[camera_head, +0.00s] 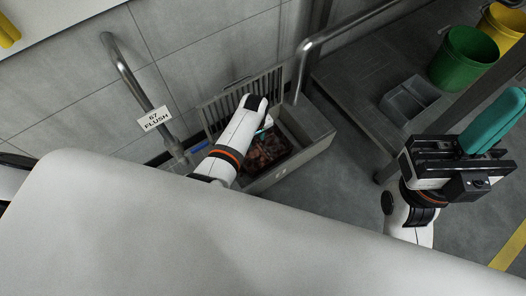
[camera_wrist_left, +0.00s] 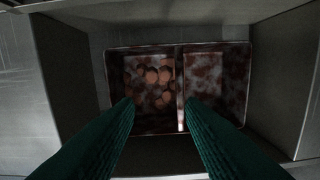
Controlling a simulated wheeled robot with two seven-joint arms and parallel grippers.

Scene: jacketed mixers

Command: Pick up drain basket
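The drain basket (camera_head: 265,150) is a dark, reddish-stained tray that lies inside a grey open trough (camera_head: 318,152) on the floor by the wall. In the left wrist view the basket (camera_wrist_left: 242,88) shows two compartments split by an upright divider, with several brownish lumps in the left one. My left gripper (camera_wrist_left: 158,103) is open above it, with a teal finger on each side of the divider. Contact cannot be told. In the head view my left arm hides part of the basket. My right gripper (camera_head: 490,122) is raised at the right, away from the trough; its finger gap is unclear.
A slatted grate (camera_head: 243,100) stands upright at the trough's back. A grey bin (camera_head: 410,100), green bucket (camera_head: 463,58) and yellow bucket (camera_head: 503,28) are farther right.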

